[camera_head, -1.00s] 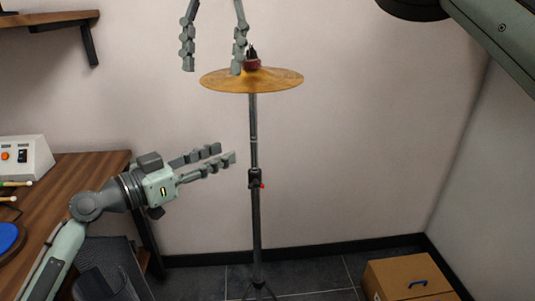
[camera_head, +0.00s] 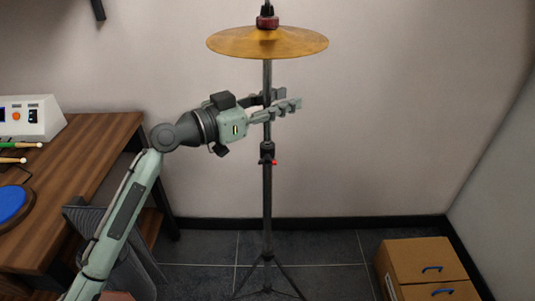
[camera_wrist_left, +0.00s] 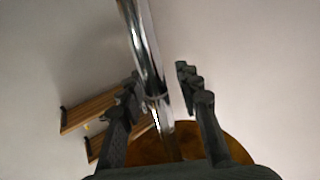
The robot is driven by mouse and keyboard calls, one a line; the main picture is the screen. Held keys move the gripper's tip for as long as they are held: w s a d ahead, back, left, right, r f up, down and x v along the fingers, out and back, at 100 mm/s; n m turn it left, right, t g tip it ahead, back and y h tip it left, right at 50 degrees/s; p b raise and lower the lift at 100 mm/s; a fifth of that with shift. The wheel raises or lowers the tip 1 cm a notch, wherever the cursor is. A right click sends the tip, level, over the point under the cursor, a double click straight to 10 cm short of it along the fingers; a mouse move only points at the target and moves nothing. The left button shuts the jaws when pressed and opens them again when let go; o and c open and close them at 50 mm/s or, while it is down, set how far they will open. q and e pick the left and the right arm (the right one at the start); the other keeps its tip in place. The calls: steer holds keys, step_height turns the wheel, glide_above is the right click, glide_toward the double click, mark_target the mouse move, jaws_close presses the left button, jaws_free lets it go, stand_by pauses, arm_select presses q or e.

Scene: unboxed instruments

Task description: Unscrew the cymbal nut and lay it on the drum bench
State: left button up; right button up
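The cymbal (camera_head: 225,44) sits level on top of its stand in the head view. Above it are a dark red piece (camera_head: 267,22) and a dark tip that looks like the cymbal nut (camera_head: 267,10), close to the picture's top edge. My left gripper (camera_head: 283,104) is at the stand pole (camera_head: 267,185), below the cymbal. In the left wrist view, the pole (camera_wrist_left: 147,50) runs between its open fingers, with a gap on the right side. My right gripper is out of view. The wooden drum bench (camera_head: 95,150) is at the left.
On the bench are a white control box (camera_head: 30,117), drumsticks (camera_head: 12,160) and a blue pad (camera_head: 10,203). A cardboard box (camera_head: 420,262) is on the floor at right. The stand's tripod legs (camera_head: 285,277) spread on the dark floor.

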arm_select(q)
steer(key=shift+w+d, duration=0.15)
steer(key=shift+d, duration=0.05)
jaws_close()
stand_by(0.4)
